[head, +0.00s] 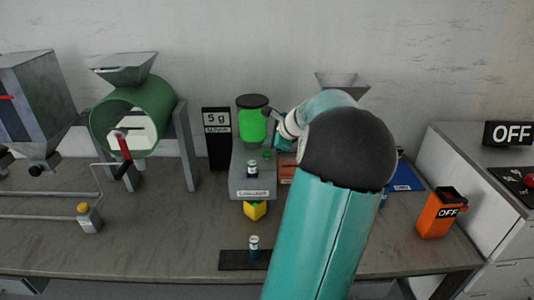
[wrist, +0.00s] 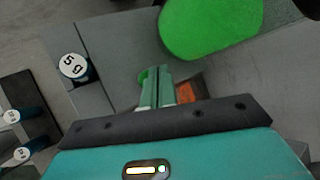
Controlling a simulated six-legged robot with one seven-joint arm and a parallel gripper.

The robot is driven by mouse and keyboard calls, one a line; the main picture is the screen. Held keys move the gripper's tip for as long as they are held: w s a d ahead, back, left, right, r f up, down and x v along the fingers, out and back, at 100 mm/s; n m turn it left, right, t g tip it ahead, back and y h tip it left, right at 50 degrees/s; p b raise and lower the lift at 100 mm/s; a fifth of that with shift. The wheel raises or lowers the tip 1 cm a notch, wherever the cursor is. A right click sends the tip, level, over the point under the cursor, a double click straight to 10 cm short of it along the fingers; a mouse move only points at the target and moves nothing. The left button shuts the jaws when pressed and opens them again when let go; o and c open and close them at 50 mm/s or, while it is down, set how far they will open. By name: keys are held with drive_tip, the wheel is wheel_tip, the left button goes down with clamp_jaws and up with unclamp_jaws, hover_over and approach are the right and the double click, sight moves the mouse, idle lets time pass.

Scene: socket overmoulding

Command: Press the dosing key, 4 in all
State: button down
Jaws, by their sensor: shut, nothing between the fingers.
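The dosing unit (head: 252,190) is a grey stand under a clear jar of green material (head: 252,125). Its small round green key (head: 267,154) shows just below and right of the jar. In the wrist view the green key (wrist: 143,76) is partly hidden by my gripper (wrist: 156,72), whose two fingers are together and empty. The fingertips are at the key; whether they touch it I cannot tell. A vial with a white lid (head: 252,168) stands on the unit; in the wrist view its lid (wrist: 73,66) reads "5 g".
A black sign (head: 216,120) reading "5 g" stands left of the unit. A yellow block (head: 255,210) and another vial (head: 254,245) on a dark mat (head: 232,260) are in front. A green drum (head: 165,105) stands left, an orange "OFF" box (head: 437,220) right.

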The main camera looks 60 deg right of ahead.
sight(269, 154)
drive_tip(key=shift+r, duration=2.15)
drive_tip(key=shift+w, duration=0.15)
idle(0.8)
